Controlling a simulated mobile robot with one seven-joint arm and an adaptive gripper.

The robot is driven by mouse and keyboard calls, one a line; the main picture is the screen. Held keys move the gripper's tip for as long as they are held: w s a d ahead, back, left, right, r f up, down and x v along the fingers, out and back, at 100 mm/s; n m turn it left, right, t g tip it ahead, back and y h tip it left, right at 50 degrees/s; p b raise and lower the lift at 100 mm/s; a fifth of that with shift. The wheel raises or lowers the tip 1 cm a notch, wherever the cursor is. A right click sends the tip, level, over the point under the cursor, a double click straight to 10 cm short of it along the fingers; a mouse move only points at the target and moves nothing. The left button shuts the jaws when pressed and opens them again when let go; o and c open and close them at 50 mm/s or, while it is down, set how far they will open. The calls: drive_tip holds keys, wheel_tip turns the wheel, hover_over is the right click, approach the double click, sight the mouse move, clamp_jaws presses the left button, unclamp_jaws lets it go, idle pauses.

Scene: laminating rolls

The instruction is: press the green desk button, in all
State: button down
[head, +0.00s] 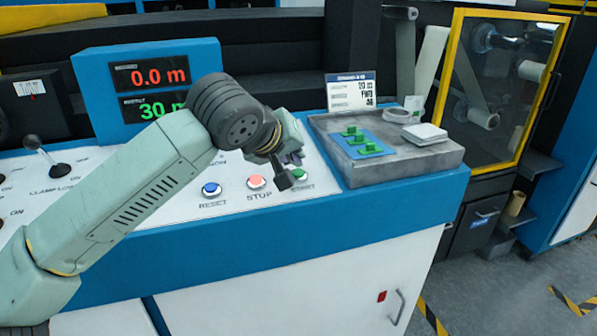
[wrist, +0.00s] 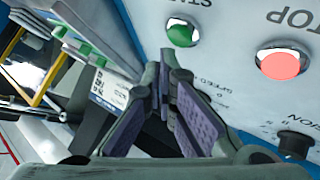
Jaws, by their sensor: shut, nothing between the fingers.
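The green button (head: 299,174) sits in the white sloped desk panel, at the right end of a row of three, partly behind my gripper in the head view. In the wrist view the green button (wrist: 182,34) shows whole in its pale ring, beyond my fingertips. My gripper (head: 284,183) is over the panel, just beside the green button in the picture. Its fingers (wrist: 166,68) are shut with nothing between them. The fingertips look apart from the button; the exact gap cannot be told.
The red STOP button (head: 257,182) and blue RESET button (head: 211,189) are to the left. A grey tray (head: 400,172) with a blue plate (head: 362,143) and green pieces stands right. A display (head: 148,88) rises behind my arm. A black knob (wrist: 295,143) shows in the wrist view.

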drive_tip(key=shift+f, duration=0.1)
idle(0.7)
drive_tip(key=shift+f+b, duration=0.35)
drive_tip(key=shift+b, duration=0.35)
